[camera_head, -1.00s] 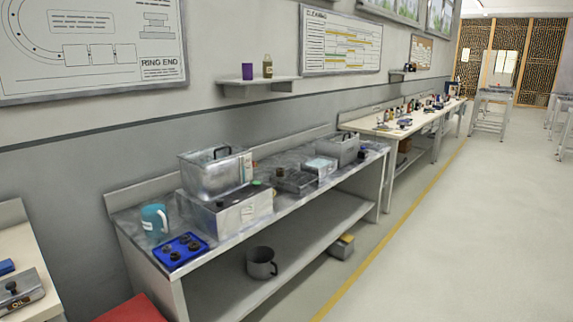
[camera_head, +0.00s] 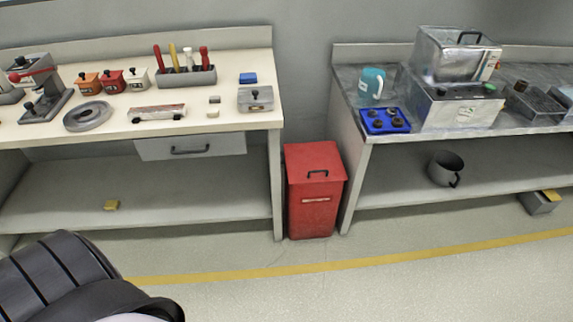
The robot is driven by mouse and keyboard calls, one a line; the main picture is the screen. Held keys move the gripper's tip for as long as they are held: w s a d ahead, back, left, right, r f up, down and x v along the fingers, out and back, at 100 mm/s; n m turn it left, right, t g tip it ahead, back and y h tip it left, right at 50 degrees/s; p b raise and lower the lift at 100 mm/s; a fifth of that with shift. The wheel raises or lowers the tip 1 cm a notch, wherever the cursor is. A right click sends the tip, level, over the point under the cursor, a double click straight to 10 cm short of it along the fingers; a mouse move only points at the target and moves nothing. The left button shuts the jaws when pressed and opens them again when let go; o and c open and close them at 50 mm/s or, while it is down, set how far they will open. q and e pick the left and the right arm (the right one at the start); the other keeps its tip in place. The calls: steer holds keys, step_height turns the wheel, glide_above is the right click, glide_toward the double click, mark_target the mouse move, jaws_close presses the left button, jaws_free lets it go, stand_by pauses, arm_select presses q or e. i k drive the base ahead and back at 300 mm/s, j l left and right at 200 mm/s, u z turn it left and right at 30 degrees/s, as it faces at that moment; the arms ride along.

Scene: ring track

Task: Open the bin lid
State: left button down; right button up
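A red bin (camera_head: 314,205) stands on the floor between two workbenches in the head view. Its red lid (camera_head: 314,163) lies shut on top and has a dark handle (camera_head: 317,173) near the front edge. A pale label is on the bin's front. A dark part of my own body shows at the lower left, well apart from the bin. Neither gripper's fingers show in the view.
The left bench (camera_head: 235,121) carries tools, small boxes and a drawer below. The right bench (camera_head: 352,122) holds metal tanks, a teal jug (camera_head: 371,84) and a blue tray (camera_head: 385,121). The floor before the bin is clear, crossed by a yellow line (camera_head: 350,264).

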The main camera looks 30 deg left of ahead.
mark_target(320, 162)
steer(key=i+j+u, duration=0.1)
steer(key=u, duration=0.3)
steer(key=i+u, duration=0.15)
steer(key=u, duration=0.3)
steer(key=i+u, duration=0.15)
steer(key=u, duration=0.25)
steer(key=i+u, duration=0.15)
steer(key=u, duration=0.3)
steer(key=i+l, duration=0.1)
steer(key=i, duration=0.1)
